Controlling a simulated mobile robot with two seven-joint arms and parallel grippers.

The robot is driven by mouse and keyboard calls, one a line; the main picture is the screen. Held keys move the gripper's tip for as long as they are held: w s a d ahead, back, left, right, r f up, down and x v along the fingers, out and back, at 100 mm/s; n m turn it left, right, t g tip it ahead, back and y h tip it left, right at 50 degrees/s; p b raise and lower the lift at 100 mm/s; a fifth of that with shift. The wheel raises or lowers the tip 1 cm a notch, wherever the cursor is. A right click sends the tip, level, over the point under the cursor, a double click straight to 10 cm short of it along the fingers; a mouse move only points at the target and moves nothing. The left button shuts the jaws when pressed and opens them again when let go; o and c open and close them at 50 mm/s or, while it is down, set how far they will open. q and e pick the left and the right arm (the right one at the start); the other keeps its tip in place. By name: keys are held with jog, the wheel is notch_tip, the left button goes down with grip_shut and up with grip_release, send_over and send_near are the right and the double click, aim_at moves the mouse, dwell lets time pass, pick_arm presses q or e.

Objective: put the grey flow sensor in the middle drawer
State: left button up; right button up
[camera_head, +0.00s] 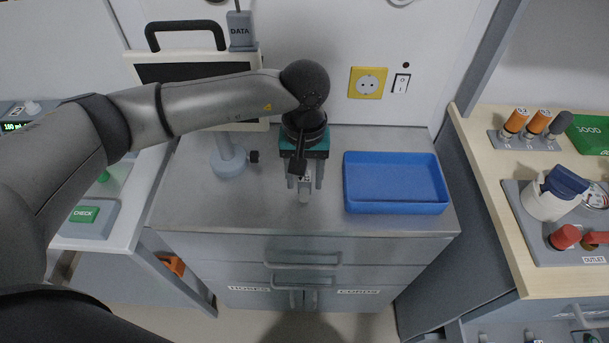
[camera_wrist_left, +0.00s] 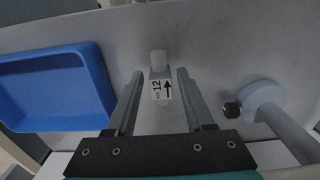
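The grey flow sensor (camera_head: 304,197) is a small pale tube with a label on the steel cabinet top (camera_head: 400,226). In the left wrist view the sensor (camera_wrist_left: 160,85) shows its "12" and arrow label. My left gripper (camera_head: 305,184) points down over it, open, with one finger on each side. In the left wrist view gaps show between the sensor and both fingers (camera_wrist_left: 160,73). The cabinet front has stacked drawers that look shut; the middle drawer (camera_head: 335,276) has a bar handle. My right gripper is not in view.
An empty-looking blue tray (camera_head: 395,207) stands right of the gripper. A round-based stand (camera_head: 229,162) with a dark knob stands to the left. A wooden-topped bench (camera_head: 480,135) with valves and jars is at the right. An orange item (camera_head: 172,265) is low at the left.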

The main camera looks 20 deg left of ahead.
pick_arm(q)
jog(key=shift+o, duration=0.6)
